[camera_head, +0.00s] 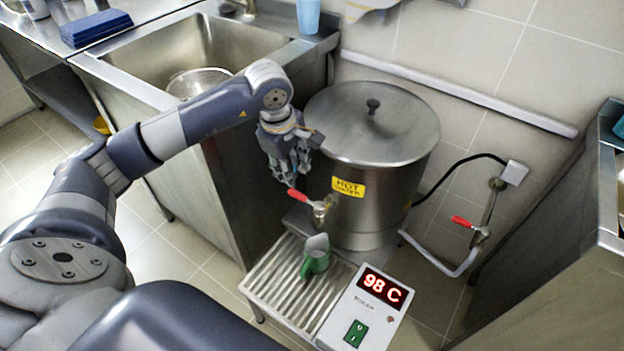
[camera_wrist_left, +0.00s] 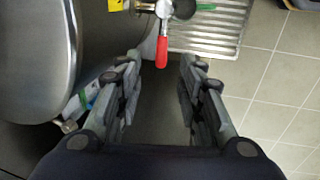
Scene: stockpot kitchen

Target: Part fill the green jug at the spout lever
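The green jug (camera_head: 316,262) stands on the ribbed drip tray (camera_head: 262,273), under the spout (camera_head: 321,212) of the steel hot-water pot (camera_head: 352,205). Its inside looks grey, and I cannot tell how much water it holds. The spout lever (camera_head: 298,195) has a red handle, which also shows in the left wrist view (camera_wrist_left: 162,50). My left gripper (camera_head: 293,180) points down just above the lever. In the left wrist view the gripper (camera_wrist_left: 163,65) is open, with the red handle's end between and slightly beyond its fingertips. My right gripper is not in view.
A control box (camera_head: 370,305) reading 98 C sits beside the tray. Another red-handled valve (camera_head: 463,222) is on the wall pipe at right. A sink with a strainer (camera_head: 196,82) lies at back left, and a blue cup (camera_head: 308,16) stands on its edge.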

